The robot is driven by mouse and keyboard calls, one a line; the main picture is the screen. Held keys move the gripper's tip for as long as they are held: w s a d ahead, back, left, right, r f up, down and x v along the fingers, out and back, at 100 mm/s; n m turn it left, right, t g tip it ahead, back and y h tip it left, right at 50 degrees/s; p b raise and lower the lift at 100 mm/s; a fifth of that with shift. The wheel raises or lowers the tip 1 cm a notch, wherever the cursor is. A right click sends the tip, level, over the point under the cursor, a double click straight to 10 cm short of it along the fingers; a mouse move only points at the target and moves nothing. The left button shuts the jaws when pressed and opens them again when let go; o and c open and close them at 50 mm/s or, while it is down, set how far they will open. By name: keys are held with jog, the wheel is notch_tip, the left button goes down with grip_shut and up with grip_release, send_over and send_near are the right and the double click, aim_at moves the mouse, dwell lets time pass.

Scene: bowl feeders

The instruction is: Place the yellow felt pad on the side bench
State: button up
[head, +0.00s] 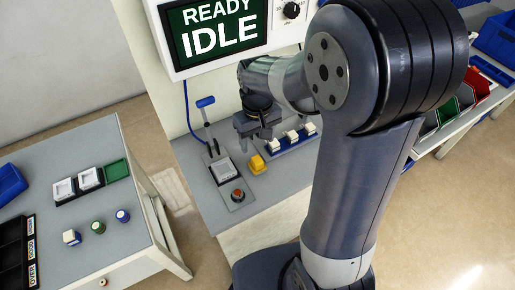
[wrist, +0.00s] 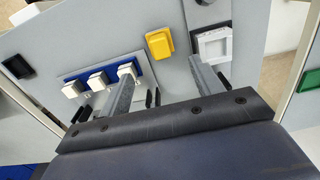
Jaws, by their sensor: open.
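The yellow felt pad (head: 257,163) lies on the grey worktop below the display, between a blue strip and a square white fixture. It looks like a small yellow block in the wrist view (wrist: 159,43), clear of my fingers. My gripper (head: 257,130) is above the worktop, just behind the pad in the head view. In the wrist view my gripper (wrist: 160,82) has its two fingers spread with nothing between them. A grey bench (head: 140,235) stands apart at the left, probably the side bench.
The blue strip (head: 277,150) carries several white blocks. A lever with a blue handle (head: 206,102) and a red-topped knob (head: 238,194) stand near the pad. The left bench holds white trays, a green tray (head: 117,170) and small items; its front middle is mostly bare.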

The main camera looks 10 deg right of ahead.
jog(key=shift+r, duration=0.45)
jog(key=shift+c, duration=0.2)
jog(key=shift+a+b, duration=0.1)
jog(key=shift+b, duration=0.2)
jog(key=shift+c, duration=0.8)
send_over(256, 158)
jog(key=f, duration=0.5)
jog(key=shift+s, duration=0.35)
jog(key=shift+w+f, duration=0.15)
jog(key=shift+f, duration=1.4)
jog(key=shift+w+f, duration=0.1)
jog(key=shift+f, duration=1.4)
jog(key=shift+c, duration=0.4)
jog(key=c, duration=1.1)
grip_shut()
